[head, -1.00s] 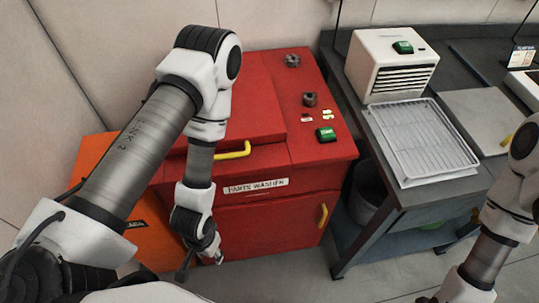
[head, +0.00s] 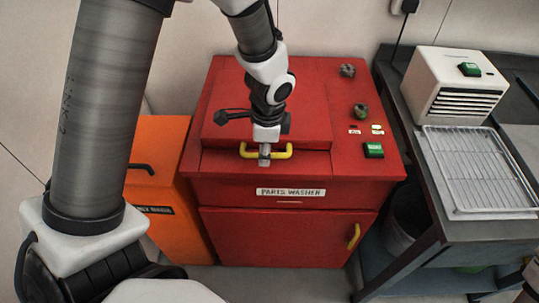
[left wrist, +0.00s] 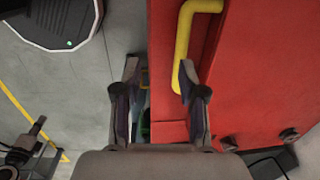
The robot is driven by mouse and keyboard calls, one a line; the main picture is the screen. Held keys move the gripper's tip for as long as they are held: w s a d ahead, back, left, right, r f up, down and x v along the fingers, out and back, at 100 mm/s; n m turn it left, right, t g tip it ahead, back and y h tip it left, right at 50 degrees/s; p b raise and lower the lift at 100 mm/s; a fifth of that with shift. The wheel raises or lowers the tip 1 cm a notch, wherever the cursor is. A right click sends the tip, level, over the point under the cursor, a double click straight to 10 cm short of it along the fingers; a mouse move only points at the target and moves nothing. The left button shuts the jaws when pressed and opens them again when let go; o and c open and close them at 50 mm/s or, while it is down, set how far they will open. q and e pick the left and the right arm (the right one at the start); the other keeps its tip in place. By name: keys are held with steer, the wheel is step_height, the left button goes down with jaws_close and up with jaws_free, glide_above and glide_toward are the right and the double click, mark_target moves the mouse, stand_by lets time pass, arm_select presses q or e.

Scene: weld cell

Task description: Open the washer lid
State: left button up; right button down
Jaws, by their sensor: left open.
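The red parts washer (head: 290,191) stands in the middle of the head view. Its red lid (head: 300,105) lies shut on top, with a yellow lid handle (head: 283,155) along the front edge. My left gripper (head: 265,158) is at the middle of this handle and hides part of it. In the left wrist view, my left gripper (left wrist: 160,72) is open and empty-looking. The yellow handle (left wrist: 184,45) shows there by the right fingertip; I cannot tell whether they touch.
An orange bin (head: 165,190) stands close left of the washer. The washer's top carries two dark knobs and a green switch (head: 373,150); its lower door has another yellow handle (head: 353,237). A dark bench with a wire rack (head: 480,170) and white box (head: 455,85) stands right.

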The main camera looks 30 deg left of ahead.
arm_select(q)
steer(key=shift+t, duration=0.6)
steer(key=w+f+b, duration=0.3)
steer(key=f, duration=0.1)
steer(key=shift+w+a, duration=0.1)
steer(key=shift+a, duration=0.25)
steer(key=shift+c, duration=0.3)
jaws_close()
